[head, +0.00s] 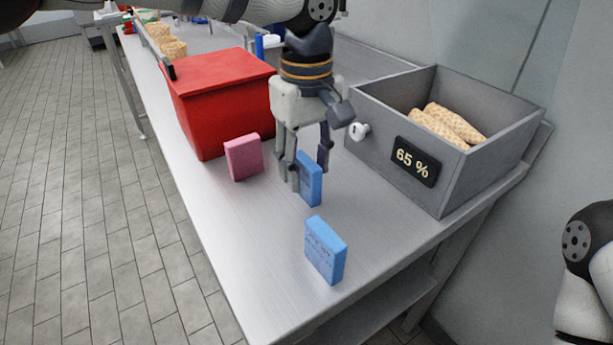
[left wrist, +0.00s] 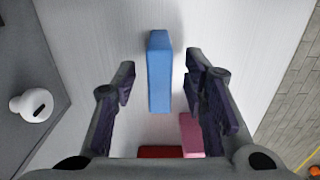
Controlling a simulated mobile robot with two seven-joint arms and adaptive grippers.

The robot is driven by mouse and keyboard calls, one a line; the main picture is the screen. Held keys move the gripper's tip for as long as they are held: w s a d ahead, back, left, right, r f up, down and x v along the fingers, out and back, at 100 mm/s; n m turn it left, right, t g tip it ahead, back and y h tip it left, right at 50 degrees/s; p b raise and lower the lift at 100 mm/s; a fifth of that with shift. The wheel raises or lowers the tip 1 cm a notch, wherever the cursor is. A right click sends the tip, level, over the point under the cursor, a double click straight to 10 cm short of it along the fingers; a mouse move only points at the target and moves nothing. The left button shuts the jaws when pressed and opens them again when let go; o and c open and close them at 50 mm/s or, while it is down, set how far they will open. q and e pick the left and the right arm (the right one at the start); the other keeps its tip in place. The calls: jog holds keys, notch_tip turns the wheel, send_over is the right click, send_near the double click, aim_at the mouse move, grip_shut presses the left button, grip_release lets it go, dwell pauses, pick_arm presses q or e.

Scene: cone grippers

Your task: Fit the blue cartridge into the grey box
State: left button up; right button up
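One blue cartridge (head: 311,182) stands upright on the metal bench, partly hidden by my left gripper (head: 307,178). In the left wrist view this blue cartridge (left wrist: 159,80) lies between the fingers of my left gripper (left wrist: 162,82), with a gap on both sides, so the gripper is open. A second blue cartridge (head: 325,250) with raised lettering stands nearer the bench's front end, apart from the gripper. The open grey box (head: 375,146) with a white knob and a "65 %" plate is to the right. My right gripper is not in view.
A pink block (head: 243,157) stands left of the gripper, close to a red bin (head: 213,100); the pink block also shows in the left wrist view (left wrist: 191,133). Tan loaf-like pieces (head: 447,125) lie inside the grey box. The bench (head: 245,250) is bare towards its front left.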

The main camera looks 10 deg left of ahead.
pick_arm(q)
jog(key=shift+r, duration=0.1)
grip_shut()
